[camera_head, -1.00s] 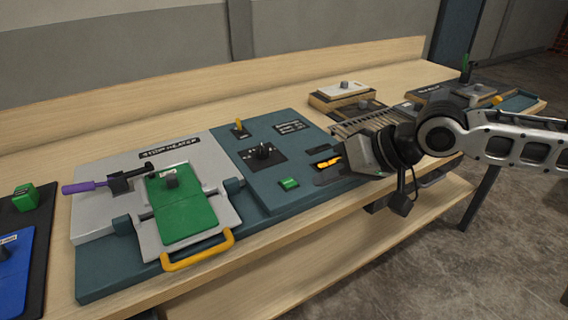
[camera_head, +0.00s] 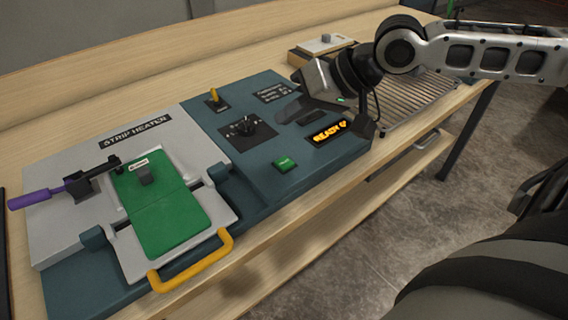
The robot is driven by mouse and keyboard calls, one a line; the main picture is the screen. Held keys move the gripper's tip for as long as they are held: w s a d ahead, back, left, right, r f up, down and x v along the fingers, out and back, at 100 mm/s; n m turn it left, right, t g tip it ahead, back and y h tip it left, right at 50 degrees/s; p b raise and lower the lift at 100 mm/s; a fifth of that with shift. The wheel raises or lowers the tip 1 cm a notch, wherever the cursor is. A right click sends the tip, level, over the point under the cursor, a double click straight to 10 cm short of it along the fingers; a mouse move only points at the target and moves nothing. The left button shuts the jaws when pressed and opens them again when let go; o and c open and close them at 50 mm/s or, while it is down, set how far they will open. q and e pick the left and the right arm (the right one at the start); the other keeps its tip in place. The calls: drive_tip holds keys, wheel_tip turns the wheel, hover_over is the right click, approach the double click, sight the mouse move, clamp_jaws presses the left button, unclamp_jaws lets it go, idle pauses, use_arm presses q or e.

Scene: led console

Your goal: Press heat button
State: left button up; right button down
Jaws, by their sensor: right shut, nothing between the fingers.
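The strip heater (camera_head: 62,220) has a grey top with a green plate (camera_head: 168,219) and a yellow handle (camera_head: 190,263) in front. On the teal console (camera_head: 236,175) to its right is a small raised green button (camera_head: 285,164); its lettering is too small to read. A display (camera_head: 329,132) beside it glows orange and reads "READY" plus a last character. My left gripper is out of view.
A black knob (camera_head: 246,127) and a yellow-topped switch (camera_head: 214,97) stand on the console. A purple-handled clamp (camera_head: 62,190) is at the heater's left. A slatted metal rack (camera_head: 408,105) lies to the right. The front strip of the table is clear.

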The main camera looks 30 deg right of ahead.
drive_tip(key=b, duration=0.5)
hover_over(290, 163)
wheel_tip(290, 163, down, 6)
drive_tip(key=shift+r, duration=0.1)
drive_tip(key=shift+f+b, duration=0.35)
drive_tip(key=shift+f, duration=0.55)
use_arm(q)
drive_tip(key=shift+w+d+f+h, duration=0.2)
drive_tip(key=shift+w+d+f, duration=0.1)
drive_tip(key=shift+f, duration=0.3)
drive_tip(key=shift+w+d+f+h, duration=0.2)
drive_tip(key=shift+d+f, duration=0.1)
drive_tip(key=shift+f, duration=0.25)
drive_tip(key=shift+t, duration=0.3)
drive_tip(key=shift+b, duration=0.3)
use_arm(e)
drive_tip(key=shift+f, duration=0.1)
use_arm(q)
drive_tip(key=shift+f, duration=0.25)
use_arm(e)
drive_tip(key=shift+f, duration=0.3)
